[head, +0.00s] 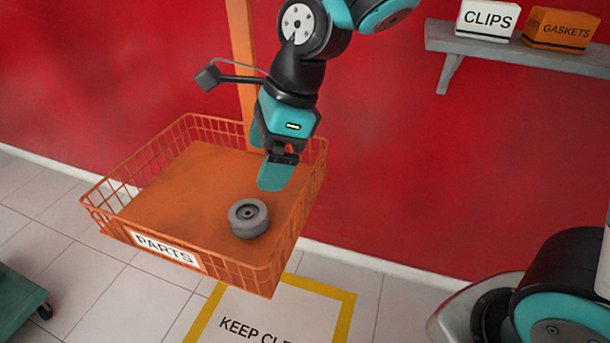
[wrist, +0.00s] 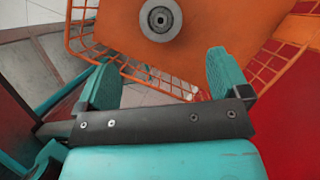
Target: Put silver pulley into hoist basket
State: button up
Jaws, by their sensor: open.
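The silver pulley (head: 248,218) lies flat on the floor of the orange hoist basket (head: 165,195), toward the basket's right front part. In the wrist view the pulley (wrist: 160,18) shows at the top, beyond the fingertips and apart from them. My gripper (head: 274,178) is over the basket's right side, above and behind the pulley in the head view. In the wrist view my gripper (wrist: 162,75) has its two teal fingers spread wide with nothing between them. The basket's wire rim (wrist: 85,25) also shows there.
The basket has wire mesh walls and a PARTS label (head: 165,248). An orange post (head: 241,60) stands behind it. A grey shelf (head: 520,52) on the red wall holds a CLIPS box and a GASKETS box. A green cart (head: 20,305) is at lower left.

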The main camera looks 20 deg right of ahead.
jog(key=s+d+r+n, duration=0.1)
jog(key=s+d+n, duration=0.2)
jog(key=s+n, duration=0.4)
jog(key=s+d+r+n, duration=0.2)
jog(key=s+n, duration=0.6)
jog(key=n, duration=1.1)
jog(key=shift+d, duration=1.05)
